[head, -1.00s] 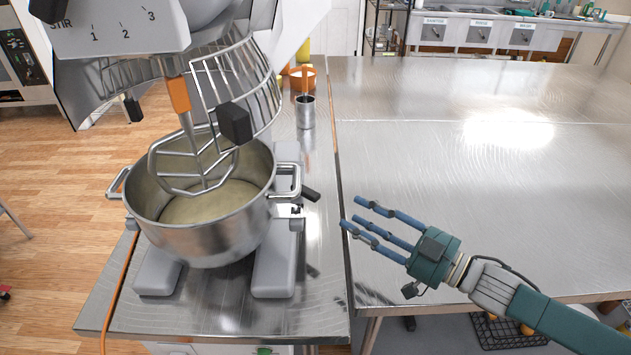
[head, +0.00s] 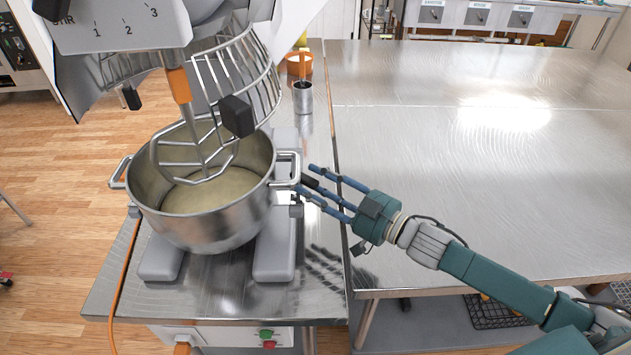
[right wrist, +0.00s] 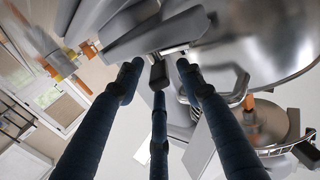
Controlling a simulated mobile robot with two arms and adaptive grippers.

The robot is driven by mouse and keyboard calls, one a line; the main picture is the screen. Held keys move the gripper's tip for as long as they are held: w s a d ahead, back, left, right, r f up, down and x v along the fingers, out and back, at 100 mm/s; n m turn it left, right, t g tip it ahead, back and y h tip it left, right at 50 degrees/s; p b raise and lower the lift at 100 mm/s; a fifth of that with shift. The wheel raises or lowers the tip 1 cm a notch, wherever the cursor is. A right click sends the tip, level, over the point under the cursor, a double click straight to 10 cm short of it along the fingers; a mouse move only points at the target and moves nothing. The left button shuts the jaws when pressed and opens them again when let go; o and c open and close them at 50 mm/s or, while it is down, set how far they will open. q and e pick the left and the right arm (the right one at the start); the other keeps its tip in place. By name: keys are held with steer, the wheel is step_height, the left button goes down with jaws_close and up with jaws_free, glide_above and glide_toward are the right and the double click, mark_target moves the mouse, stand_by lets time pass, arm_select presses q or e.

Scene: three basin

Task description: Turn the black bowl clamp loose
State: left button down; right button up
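The steel mixer bowl (head: 215,222) stands in the mixer's grey fork with pale batter inside. The black bowl clamp (head: 310,181) sticks out by the bowl's right handle (head: 287,168). My right gripper (head: 314,187) is at the clamp, its blue fingers pointing left and spread around the black lever. In the right wrist view, the black clamp end (right wrist: 159,74) lies between the fingertips of the right gripper (right wrist: 158,80), with visible gaps at the sides. The fingers look open. Contact is unclear. My left gripper is not in view.
The whisk guard (head: 235,70) and beater (head: 200,150) hang over the bowl. A steel cup (head: 303,98) and an orange bowl (head: 299,64) stand behind on the mixer's table. The large steel table (head: 460,200) at right is clear.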

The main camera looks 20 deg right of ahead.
mark_target(302, 173)
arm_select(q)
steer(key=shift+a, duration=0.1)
